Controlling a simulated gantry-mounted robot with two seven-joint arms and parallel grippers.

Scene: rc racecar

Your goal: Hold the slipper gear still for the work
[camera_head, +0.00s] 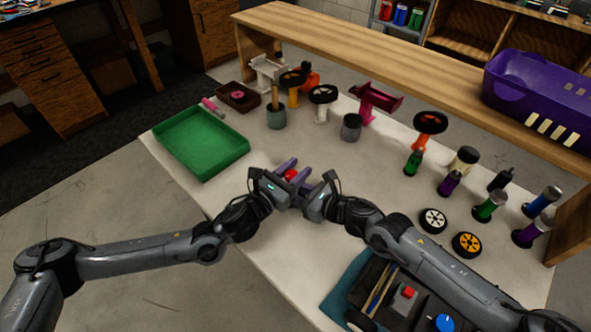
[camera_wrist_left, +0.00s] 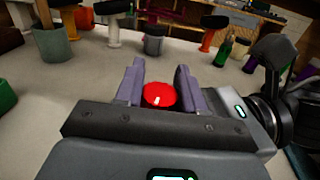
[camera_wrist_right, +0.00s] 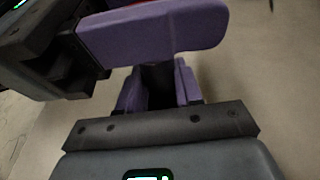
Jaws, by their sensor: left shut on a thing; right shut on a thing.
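The slipper gear looks like a small red round piece (camera_head: 291,175) between my two grippers, above the near part of the white table. In the left wrist view the red piece (camera_wrist_left: 160,97) shows a pale mark and sits between the purple fingers. My left gripper (camera_head: 285,170) is shut on it. My right gripper (camera_head: 308,184) meets it from the right and is shut too. In the right wrist view its fingers (camera_wrist_right: 159,90) flank a dark part, with a purple finger crossing in front. Most of its hold is hidden.
A green tray (camera_head: 201,142) lies to the left. Several wheels and small stands line the back of the table. Coloured bottles stand at the right, near two loose wheels (camera_head: 433,220). A car chassis (camera_head: 390,300) on a blue mat lies under my right arm. A purple bin (camera_head: 520,82) sits on the shelf.

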